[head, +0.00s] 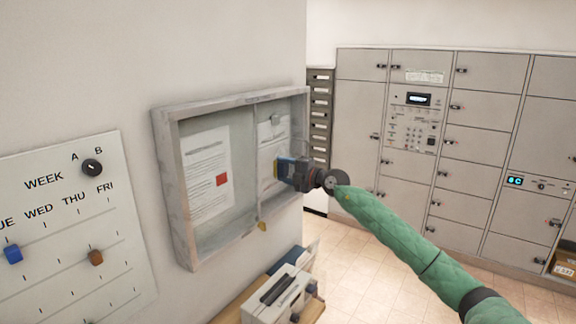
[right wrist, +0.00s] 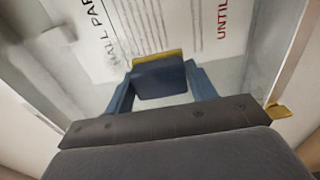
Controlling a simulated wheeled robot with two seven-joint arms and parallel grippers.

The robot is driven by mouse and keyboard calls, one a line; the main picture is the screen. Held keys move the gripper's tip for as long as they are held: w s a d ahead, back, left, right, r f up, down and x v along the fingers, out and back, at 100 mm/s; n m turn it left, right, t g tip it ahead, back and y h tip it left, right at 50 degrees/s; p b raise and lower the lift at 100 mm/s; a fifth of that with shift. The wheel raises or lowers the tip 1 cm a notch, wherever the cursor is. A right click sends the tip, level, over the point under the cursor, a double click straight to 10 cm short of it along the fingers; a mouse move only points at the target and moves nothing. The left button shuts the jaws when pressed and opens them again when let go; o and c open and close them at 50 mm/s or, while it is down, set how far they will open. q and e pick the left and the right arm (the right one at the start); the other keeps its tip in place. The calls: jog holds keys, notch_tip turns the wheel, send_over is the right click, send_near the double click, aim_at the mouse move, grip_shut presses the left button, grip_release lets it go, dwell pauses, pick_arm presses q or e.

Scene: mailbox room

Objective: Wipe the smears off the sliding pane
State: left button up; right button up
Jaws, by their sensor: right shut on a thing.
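The wall-mounted notice case (head: 165,170) has a grey frame and glass panes over pinned papers. A pane covers its right half (head: 245,170); greyish, cloudy patches show on the glass (right wrist: 235,75) in the right wrist view, but I cannot tell smear from reflection everywhere. My right gripper (head: 285,170) is shut on a blue block with a yellow face (right wrist: 160,80), sponge-like. The yellow face is turned to the pane, at or very near the glass; contact is not clear. The block hides part of the paper behind. My left gripper is out of view.
A small brass-coloured tab (head: 262,226) sits at the case's lower edge. A week board (head: 65,225) hangs at left. A grey box (head: 278,295) stands on a shelf below the case. Lockers (head: 455,150) fill the right wall, with open floor before them.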

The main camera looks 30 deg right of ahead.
aim_at(284, 154)
jog(key=shift+s+a, duration=0.2)
jog(key=shift+a, duration=0.3)
jog(key=shift+r, duration=0.75)
jog(key=shift+w+d, duration=0.15)
jog(key=shift+d, duration=0.3)
jog(key=shift+w+d+r+b, duration=0.3)
jog(key=shift+w+d, duration=0.15)
jog(key=shift+d, duration=0.6)
jog(key=shift+w+d+r+b, duration=0.2)
jog(key=shift+w+d+r, duration=0.2)
jog(key=shift+d, duration=0.65)
jog(key=shift+w+d+r+b, duration=0.25)
jog(key=shift+w+d, duration=0.25)
jog(key=shift+d, duration=0.55)
jog(key=shift+s+a+p, duration=0.35)
jog(key=shift+a+p, duration=0.55)
jog(key=shift+p, duration=0.15)
jog(key=shift+s+a+f, duration=0.1)
jog(key=shift+s+a, duration=0.1)
jog(key=shift+a, duration=0.3)
jog(key=shift+s+a+f, duration=0.1)
jog(key=shift+s+a, duration=0.1)
jog(key=shift+a, duration=0.25)
